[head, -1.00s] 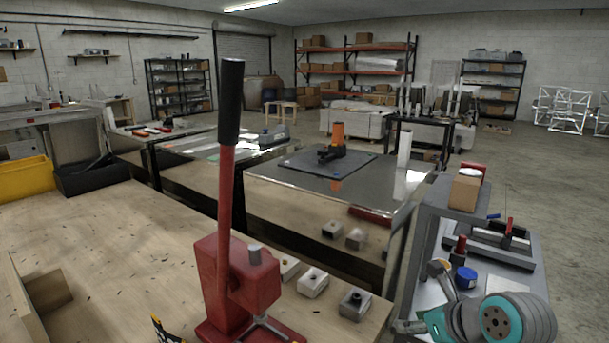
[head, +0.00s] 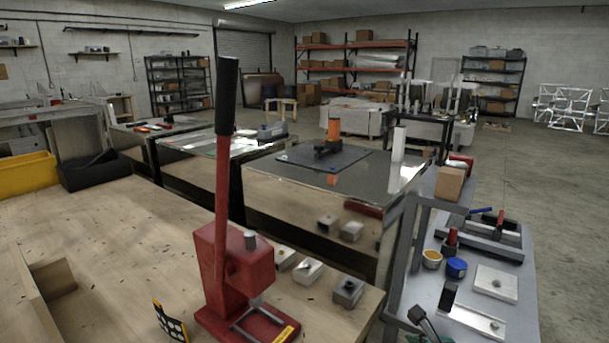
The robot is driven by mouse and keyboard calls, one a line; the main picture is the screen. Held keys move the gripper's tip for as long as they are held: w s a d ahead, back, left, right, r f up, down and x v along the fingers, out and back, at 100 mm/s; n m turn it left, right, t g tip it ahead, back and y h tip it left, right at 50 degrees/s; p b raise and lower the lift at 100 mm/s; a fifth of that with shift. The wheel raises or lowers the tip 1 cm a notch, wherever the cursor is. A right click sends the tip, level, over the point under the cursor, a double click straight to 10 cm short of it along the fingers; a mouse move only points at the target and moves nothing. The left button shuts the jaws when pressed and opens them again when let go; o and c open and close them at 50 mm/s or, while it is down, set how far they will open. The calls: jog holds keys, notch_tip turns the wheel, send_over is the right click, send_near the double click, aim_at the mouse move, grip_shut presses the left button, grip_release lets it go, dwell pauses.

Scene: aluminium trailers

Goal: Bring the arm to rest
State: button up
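My gripper's fingers do not show in the head view. Only a small teal piece at the bottom edge, right of centre, looks like part of my arm; the rest is below the picture. I cannot see whether my gripper holds anything. The grey cart (head: 510,318) at the right, where my arm showed before, is now in plain view.
A red lever press (head: 235,272) stands upright on the wooden bench (head: 110,235), with several metal blocks (head: 308,271) beside it. On the cart are a blue jar (head: 456,267), an orange-topped jar (head: 432,259) and metal plates (head: 496,283). Open floor lies right.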

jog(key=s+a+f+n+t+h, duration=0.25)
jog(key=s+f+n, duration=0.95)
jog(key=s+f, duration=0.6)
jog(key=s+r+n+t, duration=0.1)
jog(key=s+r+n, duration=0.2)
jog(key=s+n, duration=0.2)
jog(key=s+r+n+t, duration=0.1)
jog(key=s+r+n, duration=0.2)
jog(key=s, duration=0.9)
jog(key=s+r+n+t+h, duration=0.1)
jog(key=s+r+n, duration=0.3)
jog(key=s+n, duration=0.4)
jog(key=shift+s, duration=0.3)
